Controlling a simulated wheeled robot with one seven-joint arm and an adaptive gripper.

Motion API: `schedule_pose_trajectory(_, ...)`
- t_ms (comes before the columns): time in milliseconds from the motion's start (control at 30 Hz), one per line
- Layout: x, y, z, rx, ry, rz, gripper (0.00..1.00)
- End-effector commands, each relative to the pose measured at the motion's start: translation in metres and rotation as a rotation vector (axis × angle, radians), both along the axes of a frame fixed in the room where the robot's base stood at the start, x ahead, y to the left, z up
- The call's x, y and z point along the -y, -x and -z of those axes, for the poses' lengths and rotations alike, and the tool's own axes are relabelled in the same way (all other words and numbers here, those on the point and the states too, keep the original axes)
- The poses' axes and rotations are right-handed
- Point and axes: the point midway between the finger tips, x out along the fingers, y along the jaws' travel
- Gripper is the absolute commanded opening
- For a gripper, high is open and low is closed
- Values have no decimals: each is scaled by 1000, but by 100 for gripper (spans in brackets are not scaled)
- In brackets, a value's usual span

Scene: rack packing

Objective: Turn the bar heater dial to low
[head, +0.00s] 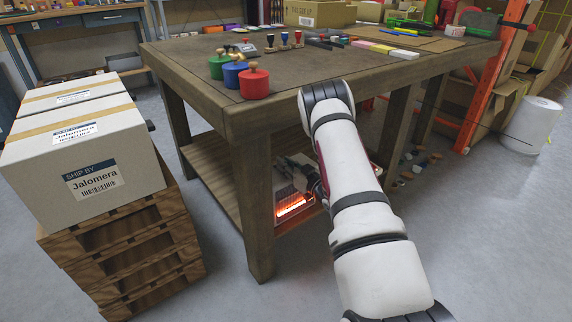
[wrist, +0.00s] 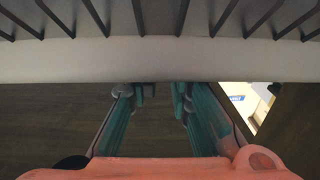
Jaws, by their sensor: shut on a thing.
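The bar heater (head: 294,207) is on the slatted lower shelf under the workbench, its element glowing orange. My gripper (head: 292,170) reaches in under the tabletop and is right at the heater, partly hidden by my arm. In the wrist view the heater's pale casing (wrist: 160,58) and dark grille bars cross the top. The teal fingers of my gripper (wrist: 158,92) run up to the casing's edge, with a gap between them. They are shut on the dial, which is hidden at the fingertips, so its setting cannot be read.
The workbench (head: 200,62) has thick legs close to my arm. Jars, stamps and boxes stand on its top. Cartons (head: 85,150) are stacked on wooden pallets (head: 130,245) at the left. Small items lie on the floor right of my arm. The floor in front is clear.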

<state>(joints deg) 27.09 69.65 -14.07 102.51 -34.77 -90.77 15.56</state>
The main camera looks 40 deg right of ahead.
Motion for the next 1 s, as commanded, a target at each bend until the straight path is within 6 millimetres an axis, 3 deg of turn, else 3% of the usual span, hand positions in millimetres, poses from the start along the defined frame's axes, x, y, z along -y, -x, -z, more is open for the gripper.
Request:
schedule_pose_trajectory(267,1,0,0,-1,3,-2,0)
schedule_pose_trajectory(300,1,0,0,-1,3,-2,21)
schedule_pose_trajectory(433,1,0,0,-1,2,-3,51)
schedule_pose_trajectory(467,0,0,0,-1,2,-4,53)
schedule_pose_trajectory(800,0,2,0,-1,0,-5,53)
schedule_pose_trajectory(1000,3,27,0,-2,-2,-2,53)
